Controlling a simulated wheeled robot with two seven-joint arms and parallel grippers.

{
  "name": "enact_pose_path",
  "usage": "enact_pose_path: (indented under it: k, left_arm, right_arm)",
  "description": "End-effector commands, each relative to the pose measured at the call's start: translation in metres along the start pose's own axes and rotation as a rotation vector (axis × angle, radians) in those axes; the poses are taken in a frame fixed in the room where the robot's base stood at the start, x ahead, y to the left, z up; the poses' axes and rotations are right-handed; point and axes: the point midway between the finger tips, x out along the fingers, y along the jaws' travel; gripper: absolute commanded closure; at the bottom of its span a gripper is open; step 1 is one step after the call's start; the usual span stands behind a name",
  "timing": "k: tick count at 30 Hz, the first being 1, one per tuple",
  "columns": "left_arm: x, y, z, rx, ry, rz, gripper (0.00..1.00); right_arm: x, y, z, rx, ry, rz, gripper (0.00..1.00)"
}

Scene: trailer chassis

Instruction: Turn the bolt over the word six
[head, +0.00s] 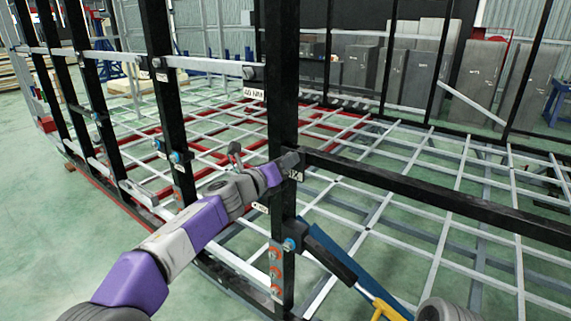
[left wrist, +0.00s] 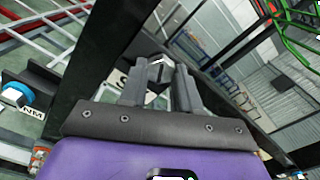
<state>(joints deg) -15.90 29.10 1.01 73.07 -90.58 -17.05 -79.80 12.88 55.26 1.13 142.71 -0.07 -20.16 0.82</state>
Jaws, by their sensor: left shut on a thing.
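My left gripper (head: 288,162) is at the black upright post in the middle of the head view, beside a small white label (head: 296,174) whose letters are partly covered and seem to end in X. In the left wrist view the two fingers of this gripper (left wrist: 157,78) are shut around a grey hexagonal bolt head (left wrist: 157,69), one finger on each side. A pale label shows partly between the fingers there. The bolt is hidden by the fingers in the head view.
Other bolts with labels sit on the posts: a blue one (head: 290,244) lower on the same post, another (head: 177,157) on the post to the left. A blue bolt (left wrist: 15,94) shows beside an NM label. A black rail (head: 430,195) runs right from the post.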

Motion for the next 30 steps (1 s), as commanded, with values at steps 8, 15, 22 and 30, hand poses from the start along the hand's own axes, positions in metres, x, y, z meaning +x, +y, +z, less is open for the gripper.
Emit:
enact_pose_path:
  k: [8, 15, 22, 30]
  left_arm:
    - [0.0, 0.004, -0.004, 0.005, 0.007, 0.006, 0.99]
    - [0.0, 0.003, -0.003, 0.004, 0.005, 0.005, 0.52]
    - [0.0, 0.001, -0.001, 0.004, 0.002, 0.002, 0.43]
    - [-0.012, 0.001, 0.0, 0.004, -0.001, 0.001, 0.43]
  right_arm:
    - [0.0, 0.0, 0.0, 0.0, 0.0, 0.0, 0.33]
    - [0.0, 0.0, 0.0, 0.0, 0.0, 0.0, 0.33]
    - [0.0, 0.0, 0.0, 0.0, 0.0, 0.0, 0.33]
    - [0.004, 0.002, 0.0, 0.0, 0.0, 0.0, 0.33]
